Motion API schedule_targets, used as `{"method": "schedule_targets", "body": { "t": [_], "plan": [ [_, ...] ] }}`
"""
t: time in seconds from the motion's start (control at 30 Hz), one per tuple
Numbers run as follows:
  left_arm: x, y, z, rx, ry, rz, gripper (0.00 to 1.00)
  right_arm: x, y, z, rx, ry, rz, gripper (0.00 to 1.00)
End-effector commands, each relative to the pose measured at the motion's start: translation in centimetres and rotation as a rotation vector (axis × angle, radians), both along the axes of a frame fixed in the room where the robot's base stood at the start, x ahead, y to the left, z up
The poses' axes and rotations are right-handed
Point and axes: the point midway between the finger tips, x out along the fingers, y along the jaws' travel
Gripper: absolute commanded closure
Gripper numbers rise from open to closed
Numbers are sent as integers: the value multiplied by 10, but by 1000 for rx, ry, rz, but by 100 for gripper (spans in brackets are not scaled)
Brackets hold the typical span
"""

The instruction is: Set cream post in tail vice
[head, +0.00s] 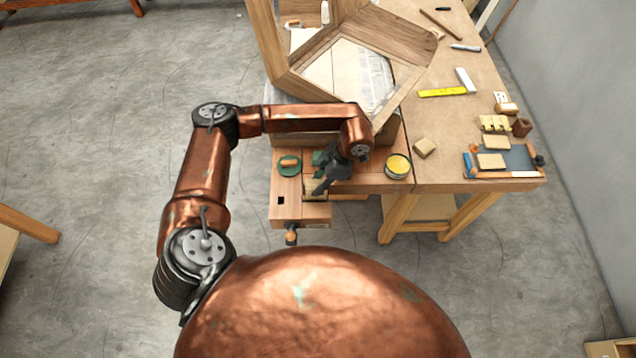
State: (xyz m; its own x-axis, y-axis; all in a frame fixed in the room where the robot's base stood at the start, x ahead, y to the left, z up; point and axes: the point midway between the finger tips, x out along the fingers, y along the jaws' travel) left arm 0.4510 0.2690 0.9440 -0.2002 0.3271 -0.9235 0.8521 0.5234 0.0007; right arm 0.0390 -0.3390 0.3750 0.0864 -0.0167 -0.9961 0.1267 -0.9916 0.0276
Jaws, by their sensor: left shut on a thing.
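My left gripper (325,181) is over the tail vice (290,208) at the near left corner of the bench. It is shut on a small cream post (316,188), which is at the vice's opening and partly hidden by the fingers. I cannot tell whether the post is seated between the jaws or held just above them. The vice's handle (291,236) sticks out at its front. My right gripper is not in view.
A green disc with an orange piece (289,165) and a yellow-topped tin (397,166) flank the gripper. A large wooden frame (330,50) stands behind. Bench space between tin and tray is mostly clear.

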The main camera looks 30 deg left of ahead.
Motion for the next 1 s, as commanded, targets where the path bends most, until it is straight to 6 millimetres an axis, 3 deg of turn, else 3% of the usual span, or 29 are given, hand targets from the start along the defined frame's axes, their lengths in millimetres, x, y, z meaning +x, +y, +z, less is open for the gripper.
{"method": "schedule_targets", "body": {
  "t": [1.0],
  "plan": [
    [0, 0, -11, 0, 0, 0, 100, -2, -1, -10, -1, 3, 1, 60]
  ]
}}
